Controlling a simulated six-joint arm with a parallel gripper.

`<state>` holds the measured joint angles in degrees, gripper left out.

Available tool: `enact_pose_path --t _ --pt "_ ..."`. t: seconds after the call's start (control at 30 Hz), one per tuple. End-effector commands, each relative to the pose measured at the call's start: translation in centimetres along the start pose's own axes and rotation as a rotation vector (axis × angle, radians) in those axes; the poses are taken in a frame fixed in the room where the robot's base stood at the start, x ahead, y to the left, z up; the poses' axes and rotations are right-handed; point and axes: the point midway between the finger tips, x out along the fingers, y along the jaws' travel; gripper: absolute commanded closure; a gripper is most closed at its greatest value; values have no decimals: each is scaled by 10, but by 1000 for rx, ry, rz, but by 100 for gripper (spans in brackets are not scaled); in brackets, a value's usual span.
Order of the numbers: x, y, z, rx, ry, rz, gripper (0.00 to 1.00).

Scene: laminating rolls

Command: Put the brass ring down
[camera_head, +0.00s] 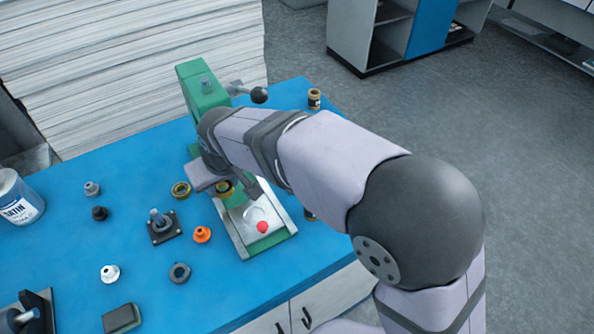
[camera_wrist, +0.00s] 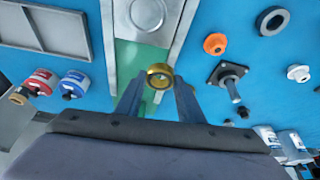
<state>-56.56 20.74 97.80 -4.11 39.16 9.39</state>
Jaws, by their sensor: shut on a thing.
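My gripper (camera_wrist: 160,92) is shut on a brass ring (camera_wrist: 160,76), held at its fingertips with its hole showing in the wrist view. In the head view the held ring (camera_head: 224,188) is partly hidden by my gripper, beside the green press (camera_head: 205,95). The wrist view shows it in front of the press's green base and metal plate (camera_wrist: 178,30); its height above them is hard to tell. A dark upright post on a square black base (camera_head: 163,228) stands nearby.
An orange knob (camera_head: 202,234), a white knob (camera_head: 110,273) and a dark grey ring (camera_head: 180,272) lie on the blue table (camera_head: 140,300). A white tin (camera_head: 18,198) stands far left. Bare table lies between these parts.

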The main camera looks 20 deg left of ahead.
Motion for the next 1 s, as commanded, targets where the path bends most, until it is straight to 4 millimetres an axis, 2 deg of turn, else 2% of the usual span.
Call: enact_pose_path --t 0.03,0.17,0.5,0.83,1.0 --pt "8 5 10 47 -2 21 91" --pt "21 14 19 162 0 68 91" --pt "25 14 5 393 2 163 91" --pt "24 16 5 443 1 183 91" --pt "22 34 5 446 1 184 91"
